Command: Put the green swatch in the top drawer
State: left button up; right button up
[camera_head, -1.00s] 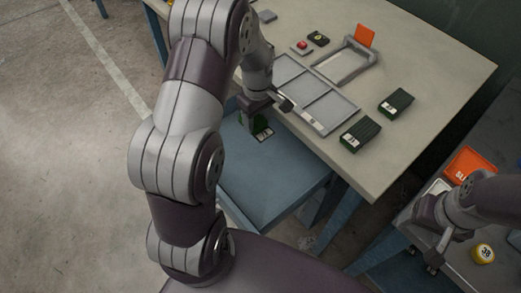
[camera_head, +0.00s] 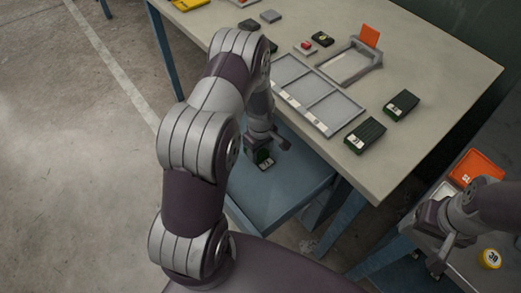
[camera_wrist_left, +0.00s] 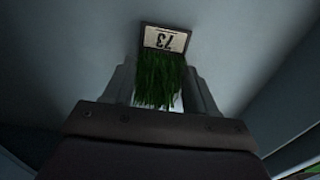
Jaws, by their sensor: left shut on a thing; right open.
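The green swatch (camera_head: 265,163) has grass-like tufts and a white label. In the left wrist view the swatch (camera_wrist_left: 160,80) shows between the two fingers, its label reading 73. My left gripper (camera_head: 262,151) is shut on it, inside the outline of the open top drawer (camera_head: 262,198), a blue tray pulled out from under the table. The drawer's pale floor fills much of the left wrist view; I cannot tell whether the swatch touches it. My right gripper (camera_head: 438,262) is open and empty at the lower right, over the side table.
Two more dark green swatches (camera_head: 365,135) (camera_head: 401,105) lie on the table (camera_head: 440,75). A grey divided tray (camera_head: 335,107) and a grey frame (camera_head: 350,65) with an orange flap are nearby. A yellow ball (camera_head: 489,258) and an orange bin (camera_head: 477,167) are at right.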

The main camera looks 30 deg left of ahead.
aim_at(261, 153)
pick_arm(q)
jog(key=shift+f, duration=0.1)
jog(key=o, duration=1.1)
notch_tip(261, 153, up, 12)
jog(key=shift+r+p, duration=0.15)
jog(key=shift+p, duration=0.35)
